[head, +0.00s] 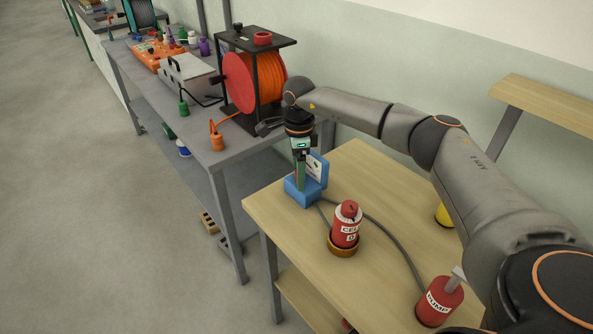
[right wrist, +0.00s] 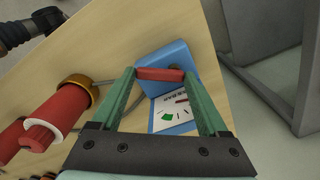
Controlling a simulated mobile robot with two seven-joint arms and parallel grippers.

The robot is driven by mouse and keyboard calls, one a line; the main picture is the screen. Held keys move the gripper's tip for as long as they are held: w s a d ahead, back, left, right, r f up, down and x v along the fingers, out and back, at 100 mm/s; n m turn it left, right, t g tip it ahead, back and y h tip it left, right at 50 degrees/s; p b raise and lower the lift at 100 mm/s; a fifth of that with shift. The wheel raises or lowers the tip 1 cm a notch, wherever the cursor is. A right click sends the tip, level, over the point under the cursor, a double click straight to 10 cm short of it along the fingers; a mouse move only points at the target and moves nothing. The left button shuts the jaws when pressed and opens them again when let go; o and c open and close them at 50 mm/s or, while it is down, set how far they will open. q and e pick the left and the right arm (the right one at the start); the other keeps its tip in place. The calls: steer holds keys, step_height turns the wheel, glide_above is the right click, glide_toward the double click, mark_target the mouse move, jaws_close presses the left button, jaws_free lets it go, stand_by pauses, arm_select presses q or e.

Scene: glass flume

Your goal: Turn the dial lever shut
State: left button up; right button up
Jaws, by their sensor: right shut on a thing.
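The dial unit is a blue block (head: 299,195) with an upright plate at the left end of the wooden table. In the right wrist view, its blue body (right wrist: 170,57) carries a white dial face (right wrist: 168,118) with a green mark and a thin red needle. The red lever bar (right wrist: 160,74) lies across between the fingertips of my right gripper (right wrist: 158,76). The green fingers are shut on its ends. In the head view my right gripper (head: 301,178) points down at the unit and hides the lever. My left gripper is not in view.
A red labelled bottle (head: 346,230) stands in an orange-brown ring near the dial unit. A red pump bottle (head: 438,302) is at the table's front right. A grey hose (head: 385,233) runs across the wooden table (head: 385,180). A grey bench holds an orange cable reel (head: 270,80).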

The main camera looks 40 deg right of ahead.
steer(key=n, duration=0.3)
steer(key=d+n, duration=0.1)
steer(key=n, duration=0.2)
steer(key=shift+n+b, duration=0.3)
steer(key=shift+n, duration=0.1)
stand_by(0.3)
steer(key=o, duration=1.1)
steer(key=shift+s, duration=0.1)
step_height(320, 180, up, 13)
steer(key=shift+f+b, duration=0.2)
steer(key=shift+b, duration=0.15)
